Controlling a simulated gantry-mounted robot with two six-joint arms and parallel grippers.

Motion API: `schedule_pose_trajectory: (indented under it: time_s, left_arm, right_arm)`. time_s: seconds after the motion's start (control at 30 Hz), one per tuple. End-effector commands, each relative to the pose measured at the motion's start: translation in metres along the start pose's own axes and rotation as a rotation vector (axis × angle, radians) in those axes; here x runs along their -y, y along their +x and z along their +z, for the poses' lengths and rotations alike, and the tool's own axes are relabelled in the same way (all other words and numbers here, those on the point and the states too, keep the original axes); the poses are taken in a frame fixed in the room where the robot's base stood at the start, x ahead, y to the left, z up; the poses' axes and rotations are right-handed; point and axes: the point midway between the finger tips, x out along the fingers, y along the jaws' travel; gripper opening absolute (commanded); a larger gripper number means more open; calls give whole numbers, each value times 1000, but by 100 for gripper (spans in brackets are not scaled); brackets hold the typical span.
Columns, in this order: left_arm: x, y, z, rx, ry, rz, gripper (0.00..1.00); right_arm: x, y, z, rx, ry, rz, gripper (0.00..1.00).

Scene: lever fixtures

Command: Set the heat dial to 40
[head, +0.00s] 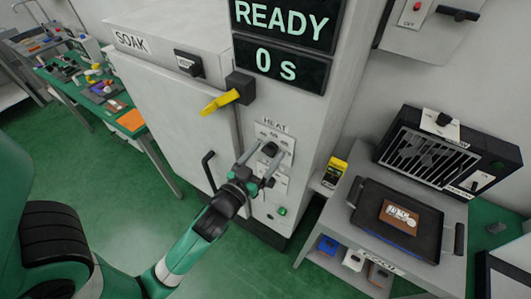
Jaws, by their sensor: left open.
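The heat dial (269,149) is a small dark knob on a white plate (287,138) marked HEAT, on the front of the grey cabinet (316,125). The plate's numbers are too small to read. My left gripper (265,162) is open at the dial, its fingers pointing up toward it. The fingers partly cover the plate and a lower panel. I cannot tell whether they touch the knob. My right gripper is not in view.
A yellow handle (220,103) sticks out above left of the dial. A black door handle (208,170) is left of my gripper. The display (282,65) reads READY and 0 s. A grey cart (343,213) with a black tray (371,228) stands at right.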

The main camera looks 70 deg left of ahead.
Motion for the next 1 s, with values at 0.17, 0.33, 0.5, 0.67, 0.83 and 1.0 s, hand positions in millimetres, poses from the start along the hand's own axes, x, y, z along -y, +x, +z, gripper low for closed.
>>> schedule_pose_trajectory:
  time_s: [0.17,0.33,0.5,0.67,0.83,1.0]
  left_arm:
    - [0,0,0,0,0,0,70]
    - [0,0,0,1,0,0,39]
    - [0,-1,0,1,0,0,9]
    - [0,-1,0,1,2,0,0]
    - [0,-1,0,1,25,0,0]
    - [0,-1,-1,1,91,0,0]
  right_arm:
    - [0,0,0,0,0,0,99]
    - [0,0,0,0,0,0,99]
    - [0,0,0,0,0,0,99]
    - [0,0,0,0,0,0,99]
    - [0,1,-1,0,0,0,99]
    - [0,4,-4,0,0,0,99]
